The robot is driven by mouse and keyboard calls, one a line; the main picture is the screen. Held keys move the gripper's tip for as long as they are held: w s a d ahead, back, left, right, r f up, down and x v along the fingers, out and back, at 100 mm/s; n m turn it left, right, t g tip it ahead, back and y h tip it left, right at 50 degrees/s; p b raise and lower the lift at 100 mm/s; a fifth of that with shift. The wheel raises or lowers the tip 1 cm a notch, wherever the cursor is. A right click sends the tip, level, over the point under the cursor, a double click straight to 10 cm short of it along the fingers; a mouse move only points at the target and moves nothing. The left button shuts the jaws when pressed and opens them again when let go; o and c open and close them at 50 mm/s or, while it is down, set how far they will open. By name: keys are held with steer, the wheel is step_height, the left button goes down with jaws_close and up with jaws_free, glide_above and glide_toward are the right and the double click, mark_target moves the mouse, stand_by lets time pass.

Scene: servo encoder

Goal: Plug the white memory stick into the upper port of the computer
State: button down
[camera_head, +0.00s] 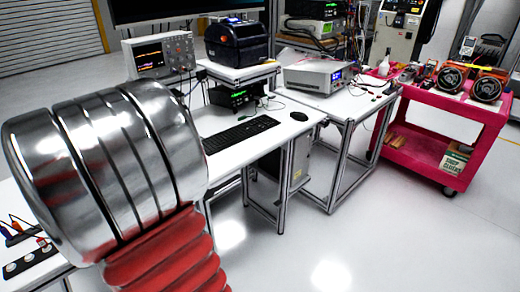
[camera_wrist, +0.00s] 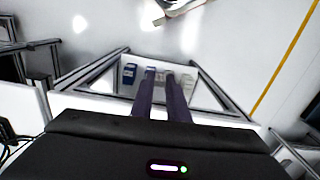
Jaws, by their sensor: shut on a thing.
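My gripper (camera_wrist: 161,74) shows in the wrist view as two dark purple fingers reaching up from the black hand. A small pale thing, seemingly the white memory stick (camera_wrist: 161,72), shows between the fingertips; most of it is hidden. A small blue thing (camera_wrist: 129,71) sits just left of the fingers, and another pale one (camera_wrist: 186,80) just right of them, over a white surface. In the head view a grey computer tower (camera_head: 298,165) stands under the desk, partly hidden by the desk frame. Its ports are too small to make out. My gripper is not in the head view.
The white desk (camera_head: 283,125) carries a keyboard (camera_head: 238,134), a mouse (camera_head: 299,116) and instruments. A red cart (camera_head: 440,105) stands at the right. The floor (camera_head: 370,235) in front is clear. A large chrome and red part blocks the left.

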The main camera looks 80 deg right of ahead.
steer(key=w+a+f+n, duration=0.2)
steer(key=w+a+f, duration=0.25)
steer(key=w, duration=0.25)
steer(key=w+a+f+n, duration=0.2)
steer(key=w+a+f, duration=0.1)
steer(key=a+f, duration=0.5)
steer(key=w+a+f+n, duration=0.2)
steer(key=w+a+f, duration=0.1)
steer(key=a+f, duration=0.5)
steer(key=a, duration=0.3)
steer(key=shift+w+f, duration=0.2)
steer(key=shift+w, duration=0.15)
steer(key=shift+a, duration=0.1)
